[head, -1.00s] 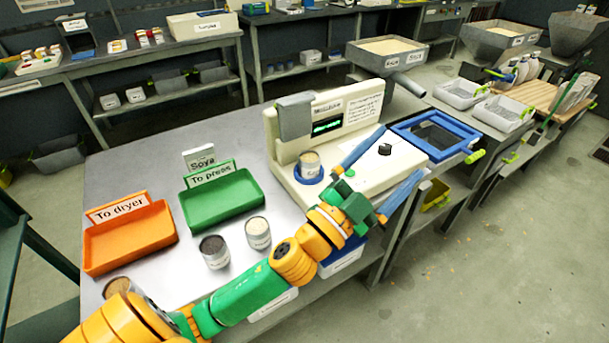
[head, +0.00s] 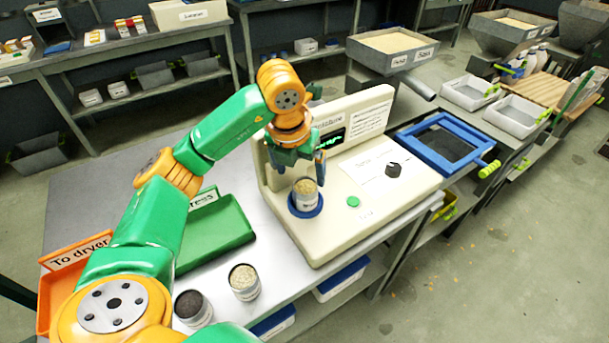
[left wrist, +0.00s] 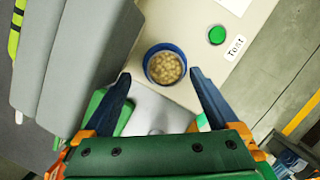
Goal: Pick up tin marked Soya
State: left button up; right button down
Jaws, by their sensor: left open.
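A tin (head: 306,193) filled with pale beans stands upright on the round blue pan of the cream machine; its label is too small to read. It also shows in the left wrist view (left wrist: 164,67), seen from above inside a blue ring. My left gripper (head: 300,168) is open and empty just above this tin, with its fingers pointing down; in the left wrist view the fingertips (left wrist: 160,82) are apart on either side below the tin. Two more tins, one pale-filled (head: 244,282) and one dark-filled (head: 193,308), stand on the bench. My right gripper is not in view.
The cream machine (head: 345,215) has an upright back panel close to my gripper. A green tray (head: 225,228) and an orange "To dryer" tray (head: 62,290) lie left, partly behind my arm. A blue-framed sieve (head: 445,145) is at right.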

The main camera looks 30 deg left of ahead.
aim_at(305, 186)
pick_arm(q)
jog(key=f, duration=0.1)
jog(key=d+f, duration=0.1)
jog(key=shift+f, duration=0.35)
jog(key=x, duration=0.3)
jog(key=shift+w+a, duration=0.1)
jog(key=shift+w+a+f, duration=0.1)
jog(key=shift+f, duration=0.1)
jog(key=shift+r, duration=0.15)
jog(key=c, duration=1.4)
jog(key=shift+c, duration=0.2)
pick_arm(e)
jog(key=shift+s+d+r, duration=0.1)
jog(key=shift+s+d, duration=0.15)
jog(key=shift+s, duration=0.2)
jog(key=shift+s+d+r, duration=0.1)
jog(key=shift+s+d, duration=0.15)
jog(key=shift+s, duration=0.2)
pick_arm(q)
jog(key=shift+r, duration=0.1)
